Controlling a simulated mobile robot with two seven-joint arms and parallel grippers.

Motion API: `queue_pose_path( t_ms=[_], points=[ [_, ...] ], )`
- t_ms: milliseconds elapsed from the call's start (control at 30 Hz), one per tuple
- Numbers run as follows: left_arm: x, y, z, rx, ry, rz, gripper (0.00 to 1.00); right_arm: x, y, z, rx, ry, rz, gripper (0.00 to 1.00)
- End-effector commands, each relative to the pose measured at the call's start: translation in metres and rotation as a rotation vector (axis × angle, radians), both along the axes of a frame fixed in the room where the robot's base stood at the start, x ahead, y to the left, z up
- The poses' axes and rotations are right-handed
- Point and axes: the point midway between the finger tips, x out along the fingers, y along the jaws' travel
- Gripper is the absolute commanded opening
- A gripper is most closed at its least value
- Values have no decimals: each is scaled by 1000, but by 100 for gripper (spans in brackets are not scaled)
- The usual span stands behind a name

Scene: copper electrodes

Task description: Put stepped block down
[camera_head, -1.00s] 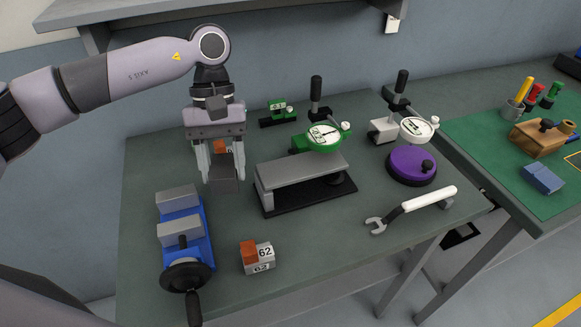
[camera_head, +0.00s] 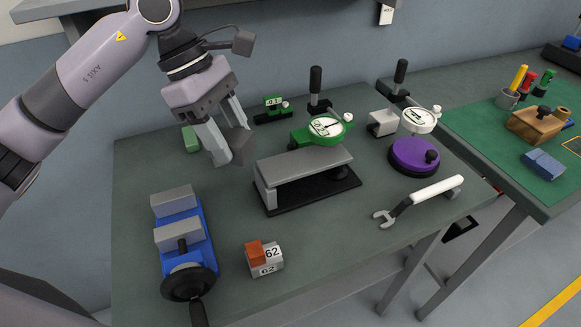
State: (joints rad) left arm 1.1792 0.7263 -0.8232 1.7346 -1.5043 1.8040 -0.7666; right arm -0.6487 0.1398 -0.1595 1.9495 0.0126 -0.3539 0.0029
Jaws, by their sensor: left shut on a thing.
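My left gripper (camera_head: 231,144) is tilted, its fingers pointing down and to the right, above the back left of the grey-green bench (camera_head: 330,230). It is shut on a dark grey block, taken to be the stepped block (camera_head: 241,146). The fingers partly hide the block, so its steps do not show clearly. The block looks held clear of the bench top, left of the green dial gauge stand; its exact height is hard to tell. My right gripper is not in view.
A blue vise (camera_head: 204,222) stands at the front left, and a block marked 62 (camera_head: 267,266) beside it. The green dial gauge (camera_head: 327,127) stands over a grey plate (camera_head: 305,164). A purple-based gauge (camera_head: 407,157) and a wrench (camera_head: 425,196) lie right. Free bench lies around the 62 block.

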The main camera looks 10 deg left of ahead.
Motion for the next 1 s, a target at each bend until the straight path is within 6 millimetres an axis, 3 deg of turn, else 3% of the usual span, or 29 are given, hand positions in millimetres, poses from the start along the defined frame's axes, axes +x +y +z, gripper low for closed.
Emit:
queue_pose_path(
  t_ms=[400,700,867,1000],
  points=[
    [5,14,26,-6,-7,481,0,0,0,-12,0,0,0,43],
    [6,24,38,-6,-5,730,0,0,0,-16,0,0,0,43],
    [7,26,39,-5,-2,784,0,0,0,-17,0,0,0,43],
    [6,27,23,-3,0,794,0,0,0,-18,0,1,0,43]
  ],
)
